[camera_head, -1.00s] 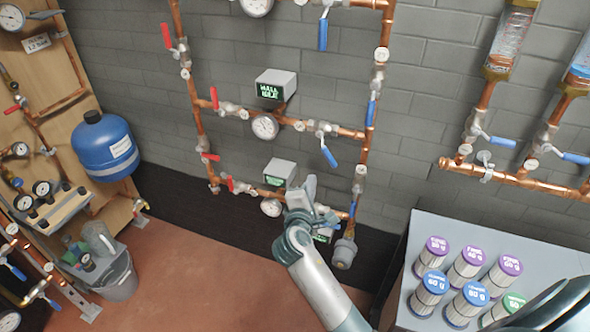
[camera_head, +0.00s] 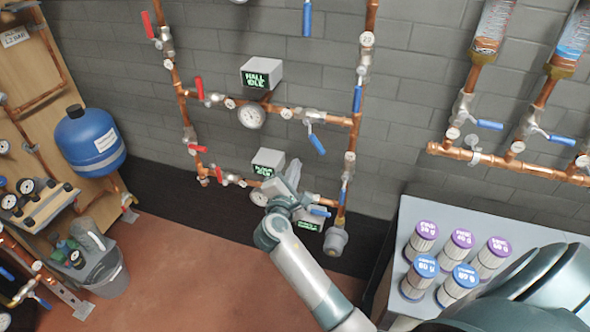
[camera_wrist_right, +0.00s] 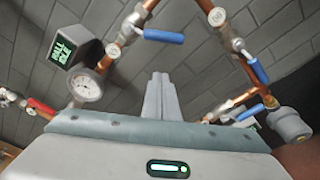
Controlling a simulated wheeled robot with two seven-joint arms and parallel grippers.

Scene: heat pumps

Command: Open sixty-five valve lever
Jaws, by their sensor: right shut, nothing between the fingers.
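Copper pipes with several lever valves run along the grey brick wall, and I cannot read which round tag says sixty-five. My right gripper (camera_head: 292,168) is shut and empty in front of the lowest crossing pipe, hiding part of it. A blue lever (camera_head: 320,212) lies just right of the gripper, near the lower end of the right upright pipe. Another blue lever (camera_head: 316,144) hangs tilted from the middle crossing pipe. In the right wrist view, the closed fingers (camera_wrist_right: 160,88) point up between blue levers (camera_wrist_right: 163,36) and (camera_wrist_right: 259,70), apart from both. My left gripper is not in view.
Red levers (camera_head: 199,88) sit on the left side of the pipes. Display boxes (camera_head: 261,73) and a gauge (camera_head: 252,115) stand out from the wall. A grey table (camera_head: 408,215) with several capped cylinders stands at right. A blue tank (camera_head: 90,142) is at left.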

